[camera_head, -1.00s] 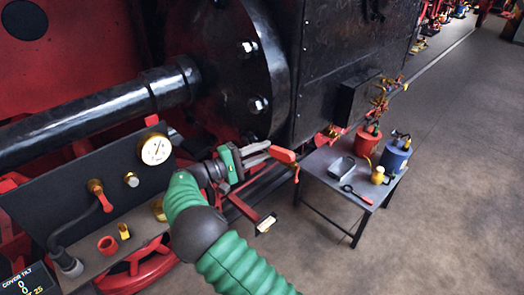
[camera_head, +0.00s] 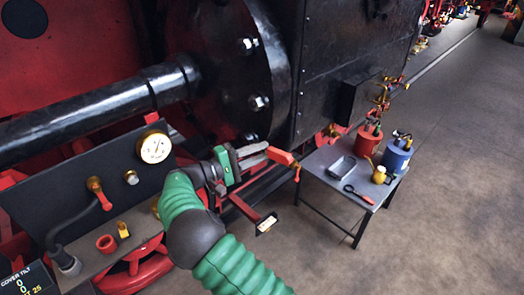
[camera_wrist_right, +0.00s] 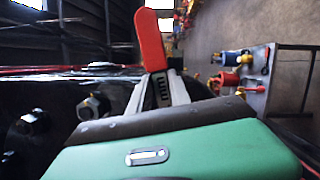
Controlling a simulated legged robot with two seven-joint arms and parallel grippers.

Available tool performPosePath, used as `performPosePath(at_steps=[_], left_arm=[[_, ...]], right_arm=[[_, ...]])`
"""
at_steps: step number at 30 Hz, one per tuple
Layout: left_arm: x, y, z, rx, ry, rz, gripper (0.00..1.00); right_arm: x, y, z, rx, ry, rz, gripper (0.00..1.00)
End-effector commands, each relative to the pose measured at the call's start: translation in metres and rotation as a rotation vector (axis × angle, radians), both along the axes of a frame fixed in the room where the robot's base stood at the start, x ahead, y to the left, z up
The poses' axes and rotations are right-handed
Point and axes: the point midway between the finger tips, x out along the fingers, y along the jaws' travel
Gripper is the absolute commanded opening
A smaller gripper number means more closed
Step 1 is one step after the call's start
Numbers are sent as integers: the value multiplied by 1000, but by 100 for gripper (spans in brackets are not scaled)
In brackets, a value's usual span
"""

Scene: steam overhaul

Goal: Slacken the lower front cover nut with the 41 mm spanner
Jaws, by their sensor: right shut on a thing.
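My right gripper (camera_head: 264,153) is shut on a red-handled tool, taken to be the spanner (camera_head: 282,158), beside the lower part of the round black cover (camera_head: 272,75). In the right wrist view, the spanner's red handle (camera_wrist_right: 149,40) sticks out past the fingers (camera_wrist_right: 166,88). Its working end is hidden. Bright nuts stand on the cover's rim, one at the top (camera_head: 248,44) and one lower (camera_head: 259,102). The lowest nut is partly hidden near the gripper. Nuts also show left of the fingers in the right wrist view (camera_wrist_right: 94,105). My left gripper is out of view.
A small table (camera_head: 325,174) at right carries a red can (camera_head: 369,138), a blue can (camera_head: 396,154), a tray (camera_head: 341,169) and a red-handled tool (camera_head: 357,193). A gauge panel (camera_head: 75,190) is at left. Open floor lies at right.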

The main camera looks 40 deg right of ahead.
Motion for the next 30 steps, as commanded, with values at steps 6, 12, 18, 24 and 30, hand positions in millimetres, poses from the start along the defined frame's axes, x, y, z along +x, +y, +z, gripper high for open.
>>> performPosePath(at_steps=[6, 12, 18, 24, 30], left_arm=[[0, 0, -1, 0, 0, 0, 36], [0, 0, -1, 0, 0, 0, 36], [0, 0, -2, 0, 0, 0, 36], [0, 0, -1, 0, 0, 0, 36], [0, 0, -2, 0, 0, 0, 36]], right_arm=[[-1, 15, 1, -3, 0, 2, 0], [-2, 29, 1, -2, -1, 0, 0], [-2, 39, 1, -3, 0, 1, 0], [-3, 40, 2, -3, 0, 0, 0], [-3, 44, 1, -3, 0, 1, 0]])
